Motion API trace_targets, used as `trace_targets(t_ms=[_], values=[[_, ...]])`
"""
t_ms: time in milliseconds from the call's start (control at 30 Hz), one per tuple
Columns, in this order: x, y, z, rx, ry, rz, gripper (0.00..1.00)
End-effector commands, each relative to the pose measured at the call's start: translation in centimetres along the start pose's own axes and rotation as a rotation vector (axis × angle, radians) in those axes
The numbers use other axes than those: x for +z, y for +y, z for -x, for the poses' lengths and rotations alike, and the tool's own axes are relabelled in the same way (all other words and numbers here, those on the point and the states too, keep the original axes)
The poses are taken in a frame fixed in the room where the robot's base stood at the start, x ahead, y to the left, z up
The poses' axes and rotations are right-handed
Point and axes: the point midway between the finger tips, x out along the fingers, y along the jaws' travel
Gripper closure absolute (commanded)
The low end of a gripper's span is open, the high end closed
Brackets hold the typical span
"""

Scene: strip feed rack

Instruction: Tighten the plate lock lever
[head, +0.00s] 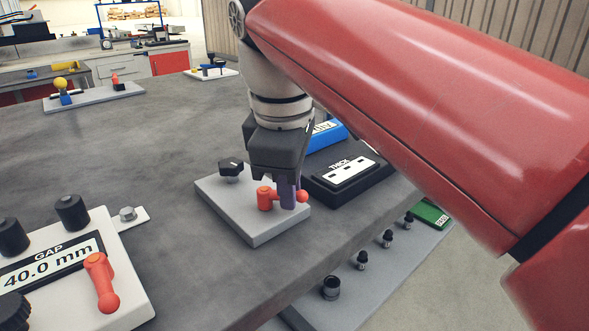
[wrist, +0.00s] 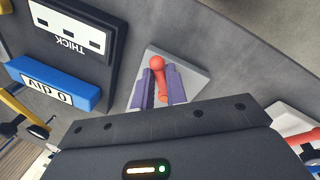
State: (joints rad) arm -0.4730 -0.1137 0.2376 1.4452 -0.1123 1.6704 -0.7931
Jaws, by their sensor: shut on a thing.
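A red lever (head: 266,198) with a round hub and a ball end sits on a light grey plate (head: 248,226) on the bench. Its arm points right in the head view. My gripper (head: 288,196) points down over the plate, and its purple fingers are shut on the lever's arm, between hub and ball. In the wrist view the red lever (wrist: 158,63) lies between the two purple fingers (wrist: 162,86), with its ball beyond the tips. Part of the lever's arm is hidden by the fingers.
A black knob (head: 231,168) stands on the same plate. A black THICK box (head: 350,178) and a blue block (head: 326,136) are close by on the right. A GAP unit reading 40.0 mm, with another red lever (head: 101,282), is at front left. Bare bench lies left of the plate.

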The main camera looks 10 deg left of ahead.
Motion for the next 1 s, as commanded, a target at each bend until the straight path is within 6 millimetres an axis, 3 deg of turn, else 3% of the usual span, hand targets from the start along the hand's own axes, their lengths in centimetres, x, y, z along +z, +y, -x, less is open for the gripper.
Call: trace_targets(t_ms=[500, 1000], values=[[-0.6, -1.4, 0.3, 0.001, -0.084, -0.426, 1.0], [-1.0, -1.9, 0.4, 0.0, -0.114, -0.59, 1.0]])
